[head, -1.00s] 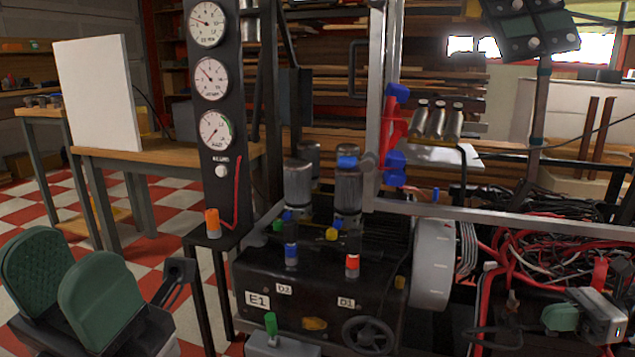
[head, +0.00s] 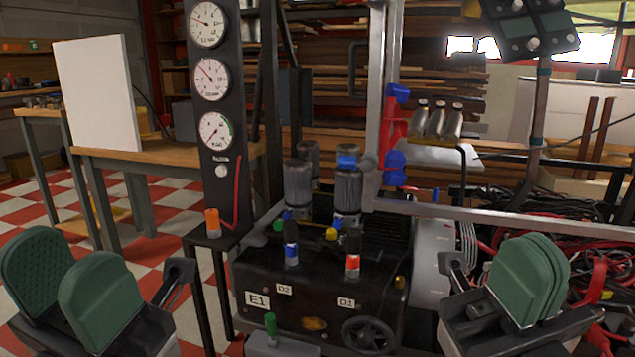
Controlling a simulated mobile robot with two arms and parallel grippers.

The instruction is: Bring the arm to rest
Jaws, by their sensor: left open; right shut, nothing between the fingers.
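My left gripper (head: 62,290) is at the lower left, with its two green finger pads apart and nothing between them. My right gripper (head: 529,280) is at the lower right, with its green pads together and nothing held. It is in front of the cable bundle and to the right of the black machine box (head: 320,285). Both grippers are clear of the box, one on each side of it. Most of both arms is outside the view.
The box carries blue and red capped levers (head: 352,262), a handwheel (head: 368,336) and grey cylinders. A gauge panel (head: 213,110) rises at left above a small stand with an orange knob (head: 212,222). A metal frame (head: 500,218) and loose cables (head: 590,215) fill the right.

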